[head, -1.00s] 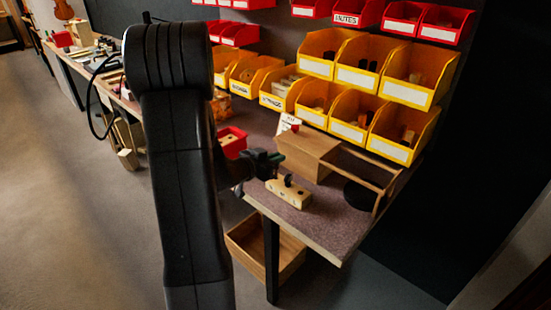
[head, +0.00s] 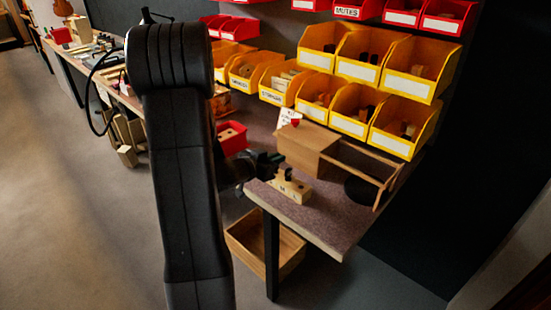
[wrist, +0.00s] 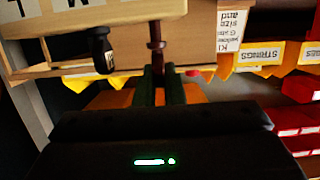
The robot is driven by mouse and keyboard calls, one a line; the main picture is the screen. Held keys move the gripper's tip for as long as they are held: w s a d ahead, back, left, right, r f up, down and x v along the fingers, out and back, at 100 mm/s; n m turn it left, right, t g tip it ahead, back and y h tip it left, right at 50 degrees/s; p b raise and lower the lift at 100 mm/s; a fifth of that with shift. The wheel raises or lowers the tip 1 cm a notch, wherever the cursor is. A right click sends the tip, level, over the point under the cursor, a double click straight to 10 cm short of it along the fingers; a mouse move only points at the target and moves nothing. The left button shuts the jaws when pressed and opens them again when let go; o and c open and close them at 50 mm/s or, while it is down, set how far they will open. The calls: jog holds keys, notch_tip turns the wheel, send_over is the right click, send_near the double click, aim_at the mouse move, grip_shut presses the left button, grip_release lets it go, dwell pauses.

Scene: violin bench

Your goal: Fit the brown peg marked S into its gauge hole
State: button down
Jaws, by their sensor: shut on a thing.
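The brown peg (wrist: 156,38) stands between my fingers in the wrist view, its far end overlapping the lower edge of the pale gauge block (wrist: 90,18). My gripper (wrist: 160,92) is shut on the peg. Whether the peg is inside a hole or only in front of the block cannot be told, and its S mark is not readable. A black peg (wrist: 101,48) shows at the block, left of the brown one. In the head view the block (head: 292,192) sits near the bench's front edge, with my gripper (head: 276,167) just behind and over its left part.
A wooden box (head: 306,142) stands right behind the block, with an open wooden frame (head: 375,165) to its right. A small red bin (head: 231,140) is at the left. Yellow bins (head: 390,128) line the back. Bare bench surface (head: 330,210) lies right of the block.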

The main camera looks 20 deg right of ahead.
jog(key=shift+f+b, duration=0.55)
jog(key=shift+f, duration=0.4)
jog(key=c, duration=1.5)
grip_release()
jog(key=shift+r, duration=0.1)
jog(key=shift+o, duration=0.2)
jog(key=p+v, duration=0.1)
jog(key=v, duration=1.2)
jog(key=shift+s+a, duration=0.25)
jog(key=shift+a, duration=0.1)
